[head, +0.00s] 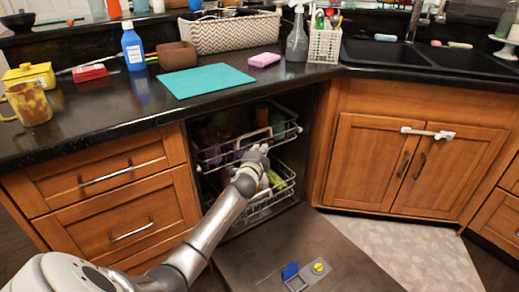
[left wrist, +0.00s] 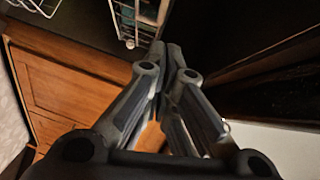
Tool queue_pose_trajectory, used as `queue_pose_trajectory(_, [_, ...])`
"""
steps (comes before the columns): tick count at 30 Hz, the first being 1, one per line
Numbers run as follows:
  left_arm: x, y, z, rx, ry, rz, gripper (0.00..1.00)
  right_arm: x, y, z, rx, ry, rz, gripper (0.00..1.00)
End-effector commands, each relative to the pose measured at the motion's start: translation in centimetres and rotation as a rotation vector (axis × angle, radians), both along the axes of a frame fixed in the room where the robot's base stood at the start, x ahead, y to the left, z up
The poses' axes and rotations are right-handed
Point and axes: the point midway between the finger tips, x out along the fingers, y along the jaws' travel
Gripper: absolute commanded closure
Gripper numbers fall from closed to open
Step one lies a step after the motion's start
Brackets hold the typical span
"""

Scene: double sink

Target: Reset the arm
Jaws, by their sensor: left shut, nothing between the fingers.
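My left arm reaches in from the lower left of the head view. Its gripper (head: 255,153) is at the front of the open dishwasher, in front of the racks. In the left wrist view the fingers of my left gripper (left wrist: 172,48) are together with nothing between them. The upper rack (head: 212,152) and lower rack (head: 283,190) hold dishes, partly hidden by the gripper. Whether the gripper touches a rack I cannot tell. My right gripper is not in view.
The dishwasher door (head: 300,255) lies open, with a blue and yellow dispenser on it. The counter above holds a teal mat (head: 205,80), a woven basket (head: 225,33), a blue bottle (head: 133,48) and a yellow mug (head: 28,104). A double sink (head: 400,55) is at right.

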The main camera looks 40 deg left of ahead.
Motion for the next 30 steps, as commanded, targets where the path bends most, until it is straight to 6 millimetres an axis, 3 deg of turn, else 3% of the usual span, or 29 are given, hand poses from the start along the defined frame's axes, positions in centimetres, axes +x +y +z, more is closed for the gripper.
queue_pose_trajectory(11, [-0.7, -0.4, -0.1, -0.005, 0.002, 0.0, 1.0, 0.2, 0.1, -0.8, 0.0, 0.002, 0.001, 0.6])
queue_pose_trajectory(16, [-2.9, -2.5, -3.3, -0.104, 0.043, 0.013, 1.0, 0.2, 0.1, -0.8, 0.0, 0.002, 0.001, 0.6])
queue_pose_trajectory(23, [-11.2, -9.3, -11.7, -0.423, 0.19, 0.089, 1.0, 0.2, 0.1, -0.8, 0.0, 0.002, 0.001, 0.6])
queue_pose_trajectory(30, [-22.7, -17.0, -18.2, -0.762, 0.391, 0.22, 1.0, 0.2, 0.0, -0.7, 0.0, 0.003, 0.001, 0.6])
